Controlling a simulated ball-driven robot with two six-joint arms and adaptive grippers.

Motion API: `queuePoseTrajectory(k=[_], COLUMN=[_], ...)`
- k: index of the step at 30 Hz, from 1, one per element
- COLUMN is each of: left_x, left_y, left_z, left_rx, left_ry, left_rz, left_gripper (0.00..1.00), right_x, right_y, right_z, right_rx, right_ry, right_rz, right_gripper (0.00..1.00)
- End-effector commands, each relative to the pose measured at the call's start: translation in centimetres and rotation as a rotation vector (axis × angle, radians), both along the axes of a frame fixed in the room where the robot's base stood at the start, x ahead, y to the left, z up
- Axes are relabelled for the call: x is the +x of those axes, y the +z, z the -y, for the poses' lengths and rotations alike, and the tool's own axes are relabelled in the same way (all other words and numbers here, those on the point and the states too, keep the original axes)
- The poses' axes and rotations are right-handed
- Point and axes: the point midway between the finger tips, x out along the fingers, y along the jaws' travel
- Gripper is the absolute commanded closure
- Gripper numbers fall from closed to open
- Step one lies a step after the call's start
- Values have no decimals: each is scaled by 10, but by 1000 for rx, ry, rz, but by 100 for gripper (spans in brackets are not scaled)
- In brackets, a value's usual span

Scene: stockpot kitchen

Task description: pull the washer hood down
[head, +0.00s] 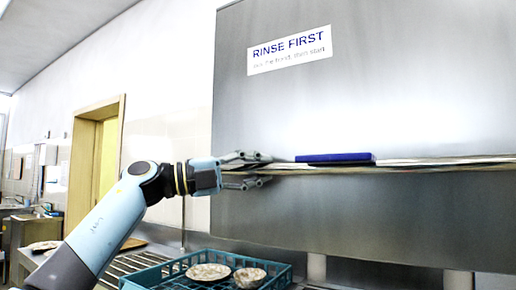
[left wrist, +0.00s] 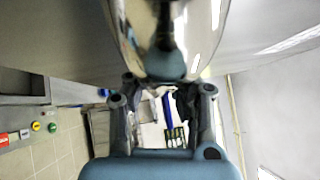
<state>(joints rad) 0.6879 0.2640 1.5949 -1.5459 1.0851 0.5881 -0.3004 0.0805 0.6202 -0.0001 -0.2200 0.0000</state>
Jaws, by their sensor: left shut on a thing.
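The washer hood (head: 370,95) is a large brushed-metal box with a "RINSE FIRST" sign on its front. A long shiny bar handle (head: 430,164) runs level across its front. My left gripper (head: 266,169) is at the left end of this bar, one finger above and one below, shut on it. In the left wrist view the shiny curved bar (left wrist: 160,35) lies at the tips of the gripper's fingers (left wrist: 163,88). My right gripper is not in view.
A blue block-like piece (head: 335,158) shows on the bar, right of my gripper. A teal rack (head: 155,279) with dishes (head: 208,271) stands below on a slatted metal counter (head: 140,262). Coloured buttons (left wrist: 36,126) show in the left wrist view.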

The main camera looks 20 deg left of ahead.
Motion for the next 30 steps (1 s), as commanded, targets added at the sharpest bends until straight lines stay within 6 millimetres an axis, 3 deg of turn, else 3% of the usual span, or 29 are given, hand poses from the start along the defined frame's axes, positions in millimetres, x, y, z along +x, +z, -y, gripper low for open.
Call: queuePoseTrajectory(k=[1, 18, 24, 30], left_x=[0, 0, 0, 0], left_y=[-31, -235, -289, -324], left_z=[0, 0, 0, 0], left_rx=[6, 4, 5, 4], left_ry=[-1, -1, 0, 0], left_rz=[-11, -10, -6, -3], left_gripper=[100, 100, 100, 100], right_x=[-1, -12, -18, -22], right_y=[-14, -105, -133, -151], right_z=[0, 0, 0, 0], right_rx=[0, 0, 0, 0], right_ry=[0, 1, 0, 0], right_rz=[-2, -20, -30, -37], right_gripper=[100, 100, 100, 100])
